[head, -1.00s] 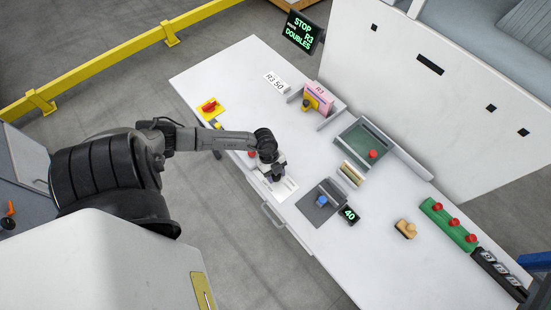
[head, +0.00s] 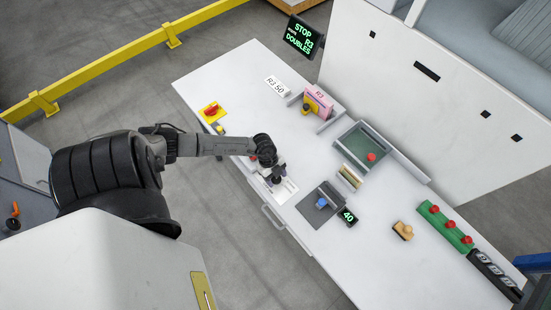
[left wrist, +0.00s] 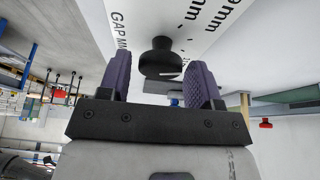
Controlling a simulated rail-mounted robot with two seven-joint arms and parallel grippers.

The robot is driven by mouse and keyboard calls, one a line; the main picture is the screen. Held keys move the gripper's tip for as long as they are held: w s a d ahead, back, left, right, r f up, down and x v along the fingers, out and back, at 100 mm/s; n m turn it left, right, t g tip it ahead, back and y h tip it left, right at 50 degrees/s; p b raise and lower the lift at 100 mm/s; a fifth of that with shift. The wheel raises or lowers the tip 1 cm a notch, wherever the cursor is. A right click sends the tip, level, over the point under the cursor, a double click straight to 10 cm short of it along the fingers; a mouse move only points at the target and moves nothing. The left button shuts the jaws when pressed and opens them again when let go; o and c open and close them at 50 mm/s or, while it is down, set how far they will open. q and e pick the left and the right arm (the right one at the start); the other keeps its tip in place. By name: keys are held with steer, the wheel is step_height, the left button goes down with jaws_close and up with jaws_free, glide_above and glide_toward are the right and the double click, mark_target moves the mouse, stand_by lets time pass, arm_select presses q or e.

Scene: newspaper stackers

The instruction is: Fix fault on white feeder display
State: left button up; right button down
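The black display (head: 303,36) stands at the back of the white table and reads "STOP", "R3" and "DOUBLES" in green. My left gripper (head: 275,180) is low over a white scale plate (head: 287,190) at the table's front edge. In the left wrist view a black knob (left wrist: 162,60) lies between the two purple fingers of my left gripper (left wrist: 160,75), with gaps on both sides. The fingers are open. The plate (left wrist: 205,18) there carries "GAP MM" and millimetre marks. A pink block (head: 320,98) marked "R3" stands in a grey holder. My right gripper is not in view.
A yellow plate with a red knob (head: 211,109) and a card reading "R3 50" (head: 277,86) lie further left. A green tray (head: 361,140), a small display reading "40" (head: 348,217), a wooden-handled stamp (head: 403,230) and a green bar with red knobs (head: 430,212) lie to the right.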

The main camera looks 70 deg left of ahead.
arm_select(q)
steer(key=shift+o, duration=0.9)
steer(key=shift+r, duration=0.15)
steer(key=v, duration=1.3)
steer(key=shift+r, duration=0.2)
steer(key=shift+s, duration=0.1)
